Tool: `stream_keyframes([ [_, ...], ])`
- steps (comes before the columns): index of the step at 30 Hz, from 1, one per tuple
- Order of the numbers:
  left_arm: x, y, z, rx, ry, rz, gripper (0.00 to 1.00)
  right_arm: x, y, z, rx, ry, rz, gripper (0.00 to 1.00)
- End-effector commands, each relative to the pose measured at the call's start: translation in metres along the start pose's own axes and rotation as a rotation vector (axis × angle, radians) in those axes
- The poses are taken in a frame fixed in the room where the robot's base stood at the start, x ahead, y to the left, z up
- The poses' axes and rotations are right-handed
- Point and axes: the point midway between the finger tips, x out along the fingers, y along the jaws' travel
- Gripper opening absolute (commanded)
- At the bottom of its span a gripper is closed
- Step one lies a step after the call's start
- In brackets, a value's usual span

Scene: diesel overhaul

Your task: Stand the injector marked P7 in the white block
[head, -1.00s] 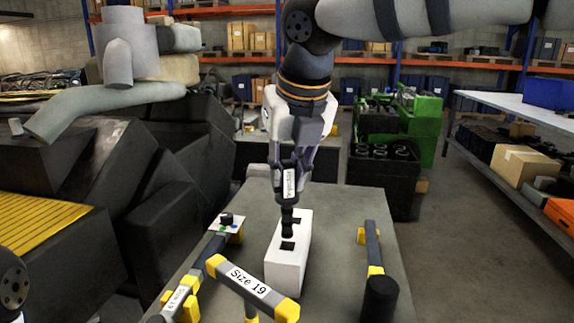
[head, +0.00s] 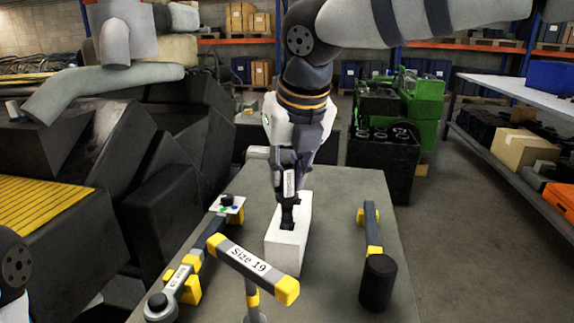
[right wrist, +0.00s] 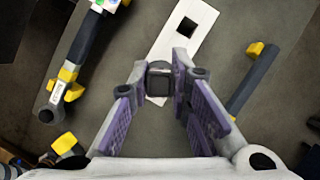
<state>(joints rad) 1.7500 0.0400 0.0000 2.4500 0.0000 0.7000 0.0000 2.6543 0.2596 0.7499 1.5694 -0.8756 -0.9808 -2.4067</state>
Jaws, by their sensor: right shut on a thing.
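The white block (head: 286,256) stands on the grey table, with square dark holes in its top. My right gripper (head: 288,188) is above it, pointing down and shut on a dark injector (head: 288,214) with a white label. The injector is upright, its lower end at the block's nearer hole; how deep it sits I cannot tell. No P7 mark is readable. In the right wrist view, the injector (right wrist: 160,82) is between the purple-padded fingers, over one end of the block (right wrist: 168,48). The other hole (right wrist: 187,27) is empty. My left gripper is out of view.
A yellow-ended bar labelled Size 19 (head: 248,262) stands raised close in front of the block. A yellow-and-grey tool (head: 370,229) and a black cylinder (head: 378,283) are at right.

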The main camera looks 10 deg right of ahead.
Motion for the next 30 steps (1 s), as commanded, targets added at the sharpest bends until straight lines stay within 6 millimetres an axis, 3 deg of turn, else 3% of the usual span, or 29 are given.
stream_keyframes([
  [30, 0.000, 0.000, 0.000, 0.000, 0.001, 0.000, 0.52, 0.032, 0.000, -0.013, 0.000, -0.002, -0.001, 0.00],
])
